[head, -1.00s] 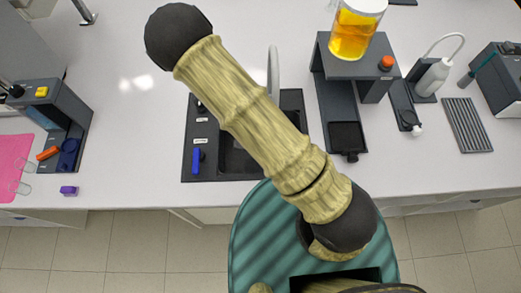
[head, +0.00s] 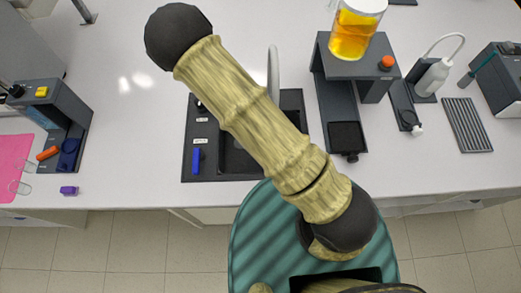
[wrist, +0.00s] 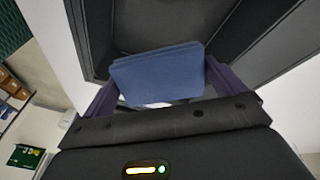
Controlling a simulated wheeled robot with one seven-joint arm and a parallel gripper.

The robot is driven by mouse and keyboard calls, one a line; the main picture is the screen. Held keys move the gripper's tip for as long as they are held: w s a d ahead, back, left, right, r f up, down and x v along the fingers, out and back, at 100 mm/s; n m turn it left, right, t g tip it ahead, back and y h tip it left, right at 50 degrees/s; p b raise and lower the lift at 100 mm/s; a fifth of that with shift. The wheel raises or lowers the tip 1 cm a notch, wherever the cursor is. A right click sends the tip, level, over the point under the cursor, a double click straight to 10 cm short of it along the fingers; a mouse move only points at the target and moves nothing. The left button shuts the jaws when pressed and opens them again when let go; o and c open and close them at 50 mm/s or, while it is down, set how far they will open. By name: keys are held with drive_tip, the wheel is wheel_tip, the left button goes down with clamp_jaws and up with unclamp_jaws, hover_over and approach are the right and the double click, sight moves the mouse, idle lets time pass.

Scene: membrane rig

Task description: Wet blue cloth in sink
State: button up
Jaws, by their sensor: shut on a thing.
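In the wrist view, my gripper (wrist: 161,88) is shut on a folded blue cloth (wrist: 158,74), with one dark finger at each side of it. The cloth is held in front of the dark sink (wrist: 168,22); I cannot tell how high it is relative to the rim. In the head view, the dark sink (head: 232,158) is at the centre, partly covered by my arm. A grey faucet (head: 273,72) stands behind it, and a blue lever (head: 196,160) is on its left panel. My gripper and the cloth are hidden in the head view.
Right of the sink is a dark stand (head: 347,70) bearing a jar of orange liquid (head: 353,36). A white wash bottle (head: 432,77) and a grooved rack (head: 466,125) stand farther right. A pink mat (head: 14,160) and dark device (head: 62,120) are left.

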idle(0.4)
wheel_tip(320, 180, up, 4)
drive_tip(key=p, duration=0.3)
drive_tip(key=shift+r+p, duration=0.1)
drive_tip(key=shift+p, duration=0.25)
idle(0.7)
